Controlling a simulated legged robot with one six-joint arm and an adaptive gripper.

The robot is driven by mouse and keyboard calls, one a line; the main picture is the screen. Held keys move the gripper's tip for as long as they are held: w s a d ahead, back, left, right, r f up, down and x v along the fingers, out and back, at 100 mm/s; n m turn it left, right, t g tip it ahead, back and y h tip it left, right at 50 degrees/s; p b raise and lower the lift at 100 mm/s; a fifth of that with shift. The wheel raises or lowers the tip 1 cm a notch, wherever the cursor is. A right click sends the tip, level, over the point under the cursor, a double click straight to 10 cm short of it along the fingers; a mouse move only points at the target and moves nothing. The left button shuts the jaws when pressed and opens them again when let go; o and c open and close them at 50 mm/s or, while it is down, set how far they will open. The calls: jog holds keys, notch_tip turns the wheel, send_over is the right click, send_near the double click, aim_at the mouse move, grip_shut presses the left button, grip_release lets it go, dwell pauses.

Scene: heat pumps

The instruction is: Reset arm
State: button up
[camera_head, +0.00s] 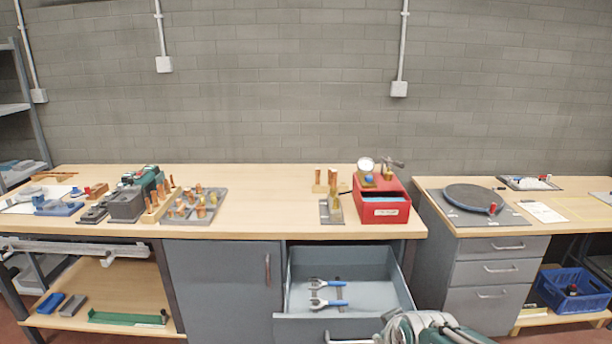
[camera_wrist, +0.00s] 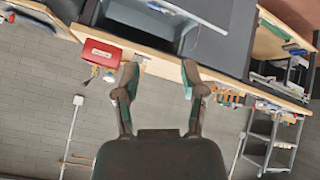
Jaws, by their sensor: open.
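My gripper (camera_wrist: 158,80) shows in the wrist view with its two fingers spread wide apart and nothing between them. The wrist picture is upside down, with the workbench edge and the open drawer (camera_wrist: 150,18) beyond the fingertips. In the head view, part of my arm (camera_head: 432,328) shows at the bottom, in front of the lower right of the open grey drawer (camera_head: 300,300). Two blue-handled wrenches (camera_head: 326,302) lie in the drawer. The fingers cannot be made out clearly in the head view.
A red box (camera_head: 383,212) stands at the right end of the wooden bench (camera_head: 270,210). Copper fittings in a grey tray (camera_head: 212,213) and tools are at the left. A round dark plate (camera_head: 474,198) lies on the right bench. The bench's middle is clear.

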jog(key=s+r+m+g, duration=0.1)
jog(key=s+r+m, duration=0.1)
jog(key=s, duration=0.6)
jog(key=s+r+m+g, duration=0.2)
jog(key=s+r+m, duration=0.1)
jog(key=s, duration=0.5)
jog(key=shift+r, duration=0.4)
jog(key=shift+o, duration=0.3)
